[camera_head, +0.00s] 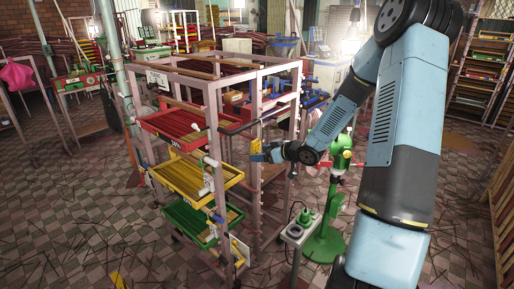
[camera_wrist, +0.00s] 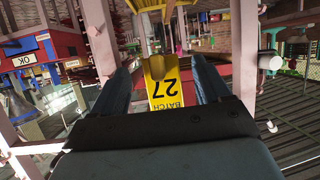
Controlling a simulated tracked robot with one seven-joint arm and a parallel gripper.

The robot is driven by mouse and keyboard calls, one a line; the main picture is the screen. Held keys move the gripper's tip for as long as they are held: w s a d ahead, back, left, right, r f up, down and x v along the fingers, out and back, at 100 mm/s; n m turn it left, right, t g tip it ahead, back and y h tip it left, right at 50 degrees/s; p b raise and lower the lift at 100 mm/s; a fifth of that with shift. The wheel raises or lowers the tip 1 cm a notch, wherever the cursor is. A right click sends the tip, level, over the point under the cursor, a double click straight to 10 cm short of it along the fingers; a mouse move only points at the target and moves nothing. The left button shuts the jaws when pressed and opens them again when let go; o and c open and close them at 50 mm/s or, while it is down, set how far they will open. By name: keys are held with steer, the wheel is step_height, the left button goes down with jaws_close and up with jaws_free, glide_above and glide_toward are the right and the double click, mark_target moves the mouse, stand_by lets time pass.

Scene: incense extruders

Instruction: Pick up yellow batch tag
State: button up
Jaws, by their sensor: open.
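The yellow batch tag (camera_wrist: 165,87) is in the middle of the wrist view, between my two fingers, with "BATCH 27" printed upside down. A gap shows between the tag and the finger on each side. The tag also shows as a small yellow patch (camera_head: 256,147) in the head view, at the tip of my gripper (camera_head: 265,152). My gripper is open, with its fingers either side of the tag. How the tag hangs at its upper end is hard to tell.
A pinkish rack (camera_head: 213,90) holds a red tray (camera_head: 160,127), a yellow tray (camera_head: 210,187) and a green tray (camera_head: 222,222) just left of my gripper. A green machine (camera_head: 325,243) stands below my arm. Rack posts stand close beside my fingers. Open tiled floor lies at front left.

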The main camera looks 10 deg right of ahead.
steer(key=shift+x, duration=1)
steer(key=shift+c, duration=0.2)
steer(key=c, duration=1.2)
steer(key=shift+r, duration=0.2)
